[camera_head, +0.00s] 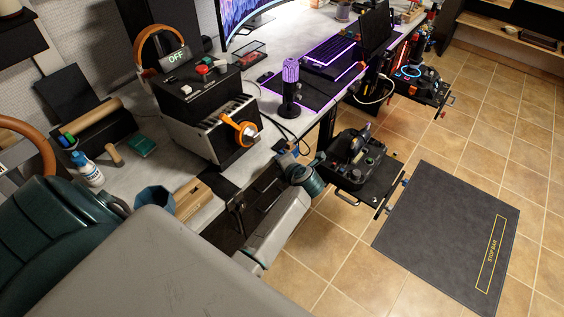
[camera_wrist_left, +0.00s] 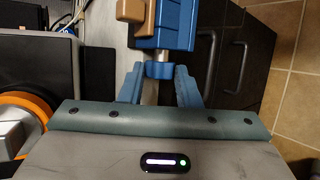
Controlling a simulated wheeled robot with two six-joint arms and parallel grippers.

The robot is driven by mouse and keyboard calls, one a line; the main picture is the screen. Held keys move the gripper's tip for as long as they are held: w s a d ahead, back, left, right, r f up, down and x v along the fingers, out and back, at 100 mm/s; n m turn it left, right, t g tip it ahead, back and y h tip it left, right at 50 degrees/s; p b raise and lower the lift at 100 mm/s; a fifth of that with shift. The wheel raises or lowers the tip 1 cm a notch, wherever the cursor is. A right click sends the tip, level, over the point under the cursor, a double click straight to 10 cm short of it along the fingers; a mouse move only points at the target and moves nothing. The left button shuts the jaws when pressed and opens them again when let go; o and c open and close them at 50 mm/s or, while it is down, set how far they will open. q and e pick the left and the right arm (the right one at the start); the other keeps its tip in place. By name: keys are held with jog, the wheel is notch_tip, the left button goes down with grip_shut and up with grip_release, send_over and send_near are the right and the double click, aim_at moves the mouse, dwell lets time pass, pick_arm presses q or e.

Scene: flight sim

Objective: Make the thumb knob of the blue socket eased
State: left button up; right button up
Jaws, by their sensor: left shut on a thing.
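The blue socket (camera_wrist_left: 172,22) is at the top middle of the left wrist view, near the edge of the table. Its blue thumb knob (camera_wrist_left: 159,70) sits below the body, on the side facing me. My left gripper (camera_wrist_left: 159,80) has one blue finger on each side of the knob and is shut on it. A tan wooden piece (camera_wrist_left: 133,10) shows at the socket's upper left. In the head view my left gripper (camera_head: 289,157) is small and partly hidden by its wrist at the table edge, so the knob cannot be made out there. My right gripper is not in view.
A black control unit (camera_head: 352,160) sits to the right on a bracket. A dark mat (camera_head: 448,235) lies on the tiled floor.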

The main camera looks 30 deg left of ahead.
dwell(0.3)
pick_arm(q)
jog(key=o, duration=1)
jog(key=shift+r, duration=0.1)
jog(key=p+v, duration=0.7)
jog(key=v, duration=0.3)
jog(key=shift+s+d+r, duration=0.15)
jog(key=shift+d, duration=0.1)
